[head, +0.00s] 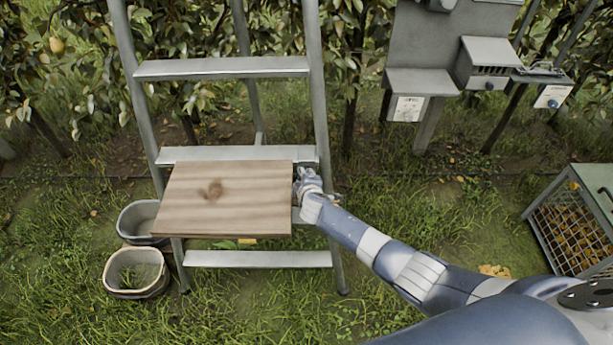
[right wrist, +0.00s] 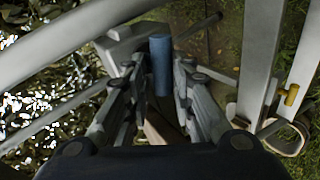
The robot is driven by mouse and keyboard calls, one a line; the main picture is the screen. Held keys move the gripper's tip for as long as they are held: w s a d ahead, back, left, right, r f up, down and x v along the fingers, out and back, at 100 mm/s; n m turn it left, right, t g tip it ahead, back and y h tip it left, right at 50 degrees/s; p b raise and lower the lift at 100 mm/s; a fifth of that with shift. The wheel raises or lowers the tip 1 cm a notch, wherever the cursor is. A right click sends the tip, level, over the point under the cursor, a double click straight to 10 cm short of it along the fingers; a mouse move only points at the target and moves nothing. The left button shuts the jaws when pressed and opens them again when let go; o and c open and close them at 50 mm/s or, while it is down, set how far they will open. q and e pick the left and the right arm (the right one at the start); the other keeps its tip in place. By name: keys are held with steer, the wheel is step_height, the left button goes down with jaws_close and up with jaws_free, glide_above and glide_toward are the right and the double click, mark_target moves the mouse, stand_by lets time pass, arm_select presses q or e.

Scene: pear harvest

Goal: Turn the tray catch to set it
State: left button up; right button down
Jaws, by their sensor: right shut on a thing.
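The wooden tray (head: 225,200) lies on the stepladder (head: 222,68), across its lower steps. My right gripper (head: 307,184) is at the tray's right edge, by the ladder's right rail. In the right wrist view my right gripper (right wrist: 160,82) is shut on the blue cylindrical handle of the tray catch (right wrist: 161,62), which stands upright between the fingers. The rest of the catch is mostly hidden by the fingers, and I cannot tell how far it is turned. My left gripper is out of view.
Two grey buckets (head: 136,272) stand on the grass at the ladder's left foot. A grey post-mounted unit (head: 487,62) stands at the back right. A mesh-sided crate (head: 570,235) is at the far right. Pear foliage lines the back; grass between is open.

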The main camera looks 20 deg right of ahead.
steer(key=shift+s+a+f+n+h, duration=0.25)
steer(key=shift+a+f+n+h, duration=0.1)
steer(key=shift+f+n+h, duration=0.25)
steer(key=shift+g, duration=0.3)
steer(key=c, duration=1.5)
jaws_free()
steer(key=shift+w+r, duration=0.1)
steer(key=shift+r, duration=0.05)
steer(key=shift+w, duration=0.1)
steer(key=shift+v, duration=6)
steer(key=shift+a, duration=0.1)
